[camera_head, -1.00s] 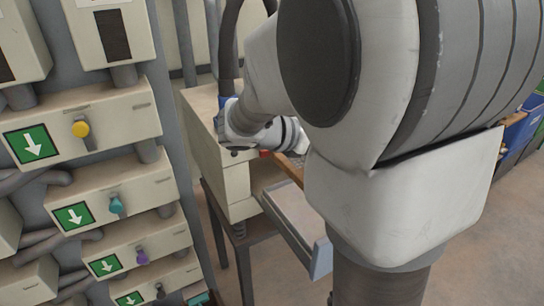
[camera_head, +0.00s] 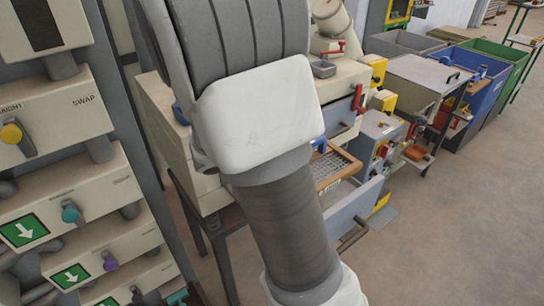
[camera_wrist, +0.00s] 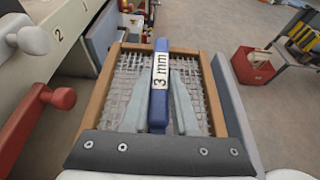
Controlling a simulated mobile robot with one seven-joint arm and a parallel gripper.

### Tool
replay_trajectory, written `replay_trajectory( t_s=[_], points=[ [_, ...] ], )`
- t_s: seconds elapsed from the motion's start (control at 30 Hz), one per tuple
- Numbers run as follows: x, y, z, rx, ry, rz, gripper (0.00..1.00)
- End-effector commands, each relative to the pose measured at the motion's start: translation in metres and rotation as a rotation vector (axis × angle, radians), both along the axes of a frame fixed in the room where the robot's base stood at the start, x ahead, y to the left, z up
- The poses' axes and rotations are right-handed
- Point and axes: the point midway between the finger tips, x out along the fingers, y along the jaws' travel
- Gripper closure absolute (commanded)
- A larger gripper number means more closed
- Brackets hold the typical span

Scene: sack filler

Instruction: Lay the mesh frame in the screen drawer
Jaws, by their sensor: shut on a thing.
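The mesh frame (camera_wrist: 119,92) has a wooden border, wire mesh and a blue handle (camera_wrist: 161,62) marked "3 mm". My gripper (camera_wrist: 168,76) is shut on that handle, with one pale finger on each side. In the head view the mesh frame (camera_head: 330,168) shows beside my arm, over the pulled-out screen drawer (camera_head: 352,211). The drawer's grey-blue wall (camera_wrist: 236,122) runs along the frame's right side in the wrist view. My arm hides the gripper in the head view.
A red lever knob (camera_wrist: 63,97) and a pale knob (camera_wrist: 34,41) stand close on the left in the wrist view. A grey control box (camera_head: 379,140) stands right of the drawer. A red bin (camera_wrist: 253,66) stands farther right. Open floor lies in front.

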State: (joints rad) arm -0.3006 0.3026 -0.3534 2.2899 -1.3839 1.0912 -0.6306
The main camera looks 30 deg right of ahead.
Motion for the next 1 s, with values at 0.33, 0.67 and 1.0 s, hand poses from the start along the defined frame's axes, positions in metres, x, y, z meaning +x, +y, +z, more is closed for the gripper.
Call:
replay_trajectory(
  t_s=[0.33, 0.67, 1.0],
  points=[
    [0.0, 0.0, -0.036, -0.003, 0.0, -0.001, 1.0],
    [0.0, 0.0, -0.072, -0.002, -0.001, 0.0, 1.0],
    [0.0, 0.0, -0.075, -0.001, -0.002, -0.001, 1.0]
  ],
)
